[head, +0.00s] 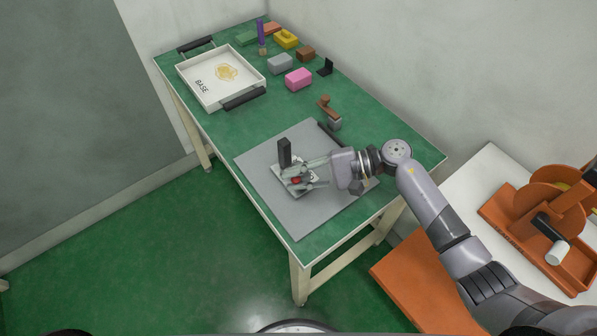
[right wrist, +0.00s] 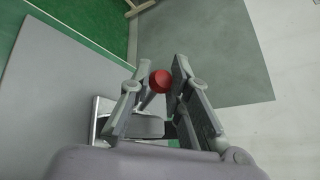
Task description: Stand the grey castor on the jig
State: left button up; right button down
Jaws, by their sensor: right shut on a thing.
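The jig (head: 283,184) is a pale plate with a dark upright post (head: 285,152), on a grey mat. My right gripper (head: 306,181) is low over it, coming in from the right, its fingers around a red ball-shaped knob (head: 296,180). In the right wrist view the red knob (right wrist: 160,81) sits between the fingertips, on a thin grey stem. A rounded grey piece (right wrist: 147,126) lies behind it, over the pale plate. I cannot tell which grey piece is the castor, or whether stem and grey piece are joined. My left gripper is out of view.
A white tray (head: 236,92) marked BASE holds a yellowish patch at the far left. Pink (head: 298,79), grey (head: 279,63), yellow (head: 286,39) and brown (head: 305,54) blocks stand along the back. A brown-and-grey piece (head: 328,108) lies beyond the grey mat (head: 318,213), whose front is clear.

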jog(key=shift+w, duration=0.2)
jog(key=c, duration=1.9)
grip_release()
jog(key=shift+s, duration=0.2)
jog(key=shift+o, duration=0.7)
jog(key=shift+s, duration=0.1)
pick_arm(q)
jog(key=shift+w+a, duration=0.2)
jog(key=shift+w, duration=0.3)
pick_arm(e)
jog(key=shift+o, duration=1.2)
pick_arm(q)
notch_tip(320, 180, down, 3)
jog(key=b, duration=0.2)
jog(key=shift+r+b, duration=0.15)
jog(key=shift+b, duration=0.25)
pick_arm(e)
jog(key=v, duration=0.7)
jog(key=shift+d, duration=0.25)
